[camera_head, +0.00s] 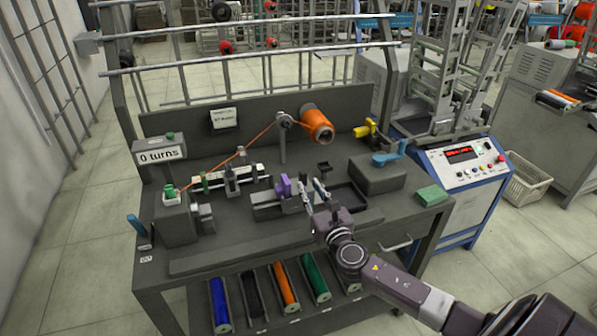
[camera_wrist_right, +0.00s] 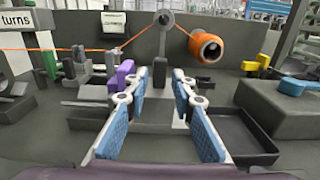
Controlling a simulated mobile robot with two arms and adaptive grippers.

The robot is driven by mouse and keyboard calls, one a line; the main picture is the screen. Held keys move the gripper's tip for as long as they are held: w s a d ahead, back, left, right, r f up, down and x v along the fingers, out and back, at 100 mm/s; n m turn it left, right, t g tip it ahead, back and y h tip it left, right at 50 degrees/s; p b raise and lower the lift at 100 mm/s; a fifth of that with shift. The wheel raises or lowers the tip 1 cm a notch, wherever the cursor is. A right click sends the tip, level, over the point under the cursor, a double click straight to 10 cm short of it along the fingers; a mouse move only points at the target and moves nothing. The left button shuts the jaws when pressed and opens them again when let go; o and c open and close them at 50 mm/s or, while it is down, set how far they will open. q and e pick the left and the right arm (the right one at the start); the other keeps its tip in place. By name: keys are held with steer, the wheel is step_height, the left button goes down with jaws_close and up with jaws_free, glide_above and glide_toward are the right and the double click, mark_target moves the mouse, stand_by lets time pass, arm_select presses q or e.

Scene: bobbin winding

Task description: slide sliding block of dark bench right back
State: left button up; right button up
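The dark bench (camera_head: 240,240) stands in the middle of the head view. A purple block (camera_head: 284,187) sits upright on a low dark base on the bench; it also shows in the right wrist view (camera_wrist_right: 125,72). A dark block (camera_head: 231,181) stands on a pale rail farther left. I cannot tell which of these is the sliding block. My right gripper (camera_head: 311,188) is just right of the purple block, above the bench. Its blue-padded fingers (camera_wrist_right: 159,85) are apart with nothing between them. My left gripper is not in view.
A dark tray (camera_head: 352,200) lies just right of the gripper. An orange spool (camera_head: 317,127) with a taut orange thread stands behind. A dark box with a blue lever (camera_head: 388,158) and a green block (camera_head: 432,195) are at the right. The bench's front strip is clear.

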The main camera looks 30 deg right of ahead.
mark_target(304, 178)
steer(key=shift+w+d+r, duration=0.15)
steer(key=shift+w+r, duration=0.05)
steer(key=shift+w, duration=0.3)
steer(key=x, duration=0.4)
steer(key=shift+w+f, duration=0.1)
steer(key=shift+w, duration=0.15)
steer(key=shift+w+d, duration=0.1)
steer(key=shift+w, duration=0.3)
jaws_close()
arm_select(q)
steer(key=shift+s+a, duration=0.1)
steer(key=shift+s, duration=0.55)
